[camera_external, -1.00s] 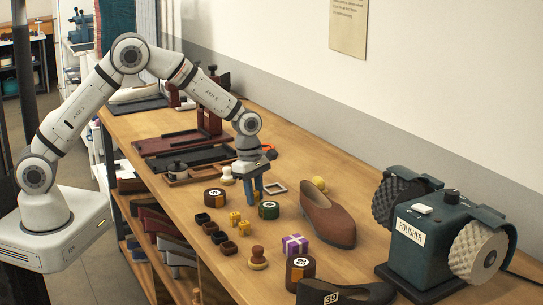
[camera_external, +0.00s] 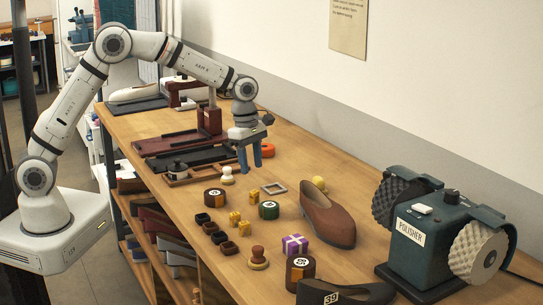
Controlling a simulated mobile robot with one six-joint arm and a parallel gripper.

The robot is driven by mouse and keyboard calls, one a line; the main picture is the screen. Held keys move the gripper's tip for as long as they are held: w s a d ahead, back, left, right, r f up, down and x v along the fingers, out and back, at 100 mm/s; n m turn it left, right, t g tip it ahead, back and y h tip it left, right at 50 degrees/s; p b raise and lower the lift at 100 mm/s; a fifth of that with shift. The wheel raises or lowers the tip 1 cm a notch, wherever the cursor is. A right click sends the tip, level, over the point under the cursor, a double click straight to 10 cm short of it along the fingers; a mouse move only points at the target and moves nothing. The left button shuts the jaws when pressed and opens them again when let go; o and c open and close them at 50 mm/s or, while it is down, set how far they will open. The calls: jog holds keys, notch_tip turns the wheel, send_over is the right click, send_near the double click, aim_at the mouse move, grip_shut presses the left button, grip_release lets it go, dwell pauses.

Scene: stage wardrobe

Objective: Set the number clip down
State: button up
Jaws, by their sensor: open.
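Two small yellow pieces that look like number clips, the back one (camera_external: 235,217) and the front one (camera_external: 244,228), stand on the wooden bench (camera_external: 205,270) among small dark cups. I cannot read any marks on them. My gripper (camera_external: 250,169) is open and empty, pointing down above the bench. It is behind and above the yellow pieces and touches nothing that I can see. A square grey frame (camera_external: 274,188) lies in front of it to the right.
A brown shoe (camera_external: 328,213), a green round tin (camera_external: 269,210), a brown tin (camera_external: 214,197) and a purple box (camera_external: 295,244) stand around the yellow pieces. A polisher (camera_external: 430,245) fills the right end.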

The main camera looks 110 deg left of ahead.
jog(key=s+d+r+m, duration=0.3)
jog(key=d+r+m, duration=0.15)
jog(key=d, duration=0.25)
jog(key=s+d+r+m, duration=0.3)
jog(key=s+d+m, duration=0.1)
jog(key=d+m, duration=0.25)
jog(key=s+d+r+m, duration=0.3)
jog(key=d+r+m, duration=0.15)
jog(key=d, duration=0.35)
jog(key=s+d+f+m, duration=0.1)
jog(key=s+d+m, duration=0.4)
jog(key=s+m, duration=0.3)
jog(key=s+d+f+m+t, duration=0.1)
jog(key=s+d+f+m, duration=0.1)
jog(key=s+d+m, duration=0.4)
jog(key=shift+s+m+t+y, duration=0.3)
jog(key=shift+s+m, duration=0.75)
jog(key=shift+s, duration=0.1)
